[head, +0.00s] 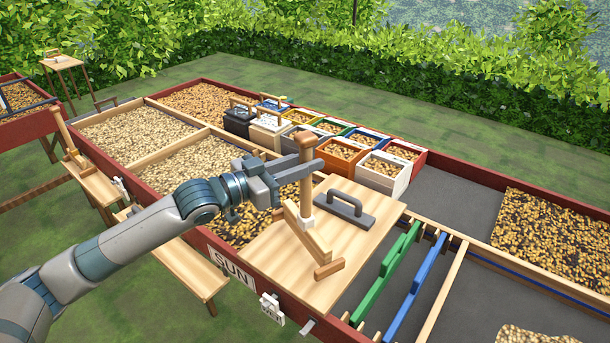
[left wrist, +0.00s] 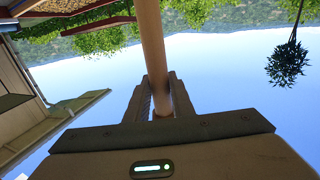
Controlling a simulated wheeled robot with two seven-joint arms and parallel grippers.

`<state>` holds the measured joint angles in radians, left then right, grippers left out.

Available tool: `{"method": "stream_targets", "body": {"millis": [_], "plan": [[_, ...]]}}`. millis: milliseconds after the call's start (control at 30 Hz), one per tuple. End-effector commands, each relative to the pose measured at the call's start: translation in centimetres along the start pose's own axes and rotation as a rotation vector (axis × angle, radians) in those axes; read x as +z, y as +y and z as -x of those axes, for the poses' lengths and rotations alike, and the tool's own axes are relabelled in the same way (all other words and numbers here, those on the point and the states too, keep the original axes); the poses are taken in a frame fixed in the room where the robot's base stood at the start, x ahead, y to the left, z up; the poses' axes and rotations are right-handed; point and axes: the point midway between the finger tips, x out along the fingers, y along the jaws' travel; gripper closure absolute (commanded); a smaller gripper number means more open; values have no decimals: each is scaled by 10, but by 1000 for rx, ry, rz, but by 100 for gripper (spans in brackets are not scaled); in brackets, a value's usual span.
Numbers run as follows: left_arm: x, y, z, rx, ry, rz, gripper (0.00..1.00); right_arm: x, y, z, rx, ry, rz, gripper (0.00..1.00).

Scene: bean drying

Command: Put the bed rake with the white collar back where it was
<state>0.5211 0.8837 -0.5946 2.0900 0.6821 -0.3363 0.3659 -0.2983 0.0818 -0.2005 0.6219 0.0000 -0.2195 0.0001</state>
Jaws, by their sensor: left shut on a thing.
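My left gripper (head: 300,178) is shut on the wooden handle of the bed rake with the white collar (head: 306,222). The rake stands nearly upright, handle up, with its wooden head (head: 318,250) low over the pale wooden board (head: 270,250). I cannot tell whether the head touches the board. In the left wrist view the round handle (left wrist: 152,45) runs between the two fingers (left wrist: 156,100). My right gripper is in neither view.
A grey-handled float (head: 345,208) lies on the board just right of the rake. Several small bean crates (head: 385,172) stand behind. Green (head: 388,268) and blue (head: 418,283) bars lie to the right. Another wooden-handled tool (head: 68,138) stands at the bed's left edge.

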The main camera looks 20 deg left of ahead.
Motion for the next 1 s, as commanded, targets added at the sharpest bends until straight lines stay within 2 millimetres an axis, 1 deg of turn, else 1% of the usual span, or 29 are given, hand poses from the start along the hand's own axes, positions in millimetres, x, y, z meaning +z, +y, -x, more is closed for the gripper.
{"method": "stream_targets", "body": {"millis": [100,200,300,733,767,800,833,1000], "plan": [[12,0,0,0,-2,3,100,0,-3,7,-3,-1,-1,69],[24,0,0,0,-1,2,100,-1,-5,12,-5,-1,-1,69],[32,1,0,0,0,2,100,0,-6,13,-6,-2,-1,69],[37,0,0,0,2,0,100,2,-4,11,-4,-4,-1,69],[38,0,0,0,-1,0,74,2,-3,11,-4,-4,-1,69],[38,0,0,0,-1,0,64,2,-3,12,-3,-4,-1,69],[38,0,0,0,-1,0,60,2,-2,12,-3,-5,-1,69],[37,0,0,0,-1,0,60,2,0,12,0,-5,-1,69]]}}
